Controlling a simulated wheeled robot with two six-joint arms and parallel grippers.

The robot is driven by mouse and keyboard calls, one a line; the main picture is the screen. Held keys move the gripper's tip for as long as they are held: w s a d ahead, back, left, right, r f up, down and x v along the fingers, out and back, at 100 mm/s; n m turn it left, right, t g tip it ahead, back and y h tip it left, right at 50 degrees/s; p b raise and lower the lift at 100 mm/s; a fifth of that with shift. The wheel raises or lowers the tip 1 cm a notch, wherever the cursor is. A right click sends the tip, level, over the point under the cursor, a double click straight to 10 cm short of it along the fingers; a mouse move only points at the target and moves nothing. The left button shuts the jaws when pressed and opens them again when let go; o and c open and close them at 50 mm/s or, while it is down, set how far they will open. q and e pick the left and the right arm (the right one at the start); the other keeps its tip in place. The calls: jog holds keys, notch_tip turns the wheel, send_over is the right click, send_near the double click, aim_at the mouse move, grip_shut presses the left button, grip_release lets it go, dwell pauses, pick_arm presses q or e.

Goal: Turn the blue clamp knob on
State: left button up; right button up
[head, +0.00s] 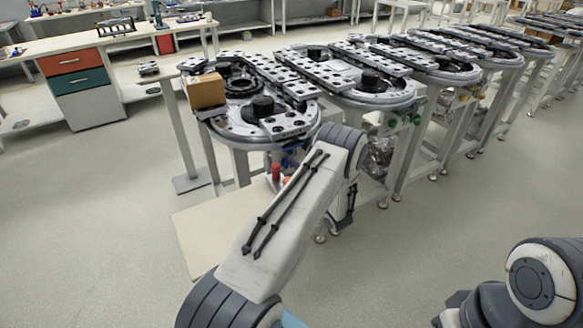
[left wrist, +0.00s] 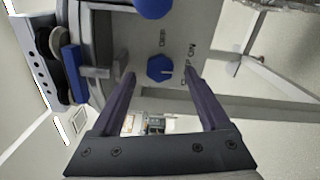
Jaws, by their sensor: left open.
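The blue clamp knob (left wrist: 160,68) is a small many-sided knob on a grey panel (left wrist: 205,18), in the middle of the left wrist view. A pale mark runs from its middle toward the right. Small dark lettering stands around it, too small to read surely. My left gripper (left wrist: 160,76) is open, with one finger on each side of the knob and a gap on both sides. I cannot tell how deep the fingertips reach over it. In the head view my left arm hides the knob and most of the gripper. My right gripper is out of view.
A second blue knob (left wrist: 152,7) sits above on the panel, and a blue bar (left wrist: 73,73) is at left. In the head view, ring-track tables (head: 262,130) run to the upper right, with a cardboard box (head: 205,90) on the nearest. Floor at left is clear.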

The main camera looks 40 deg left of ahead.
pick_arm(q)
jog(key=v, duration=0.7)
dwell(0.3)
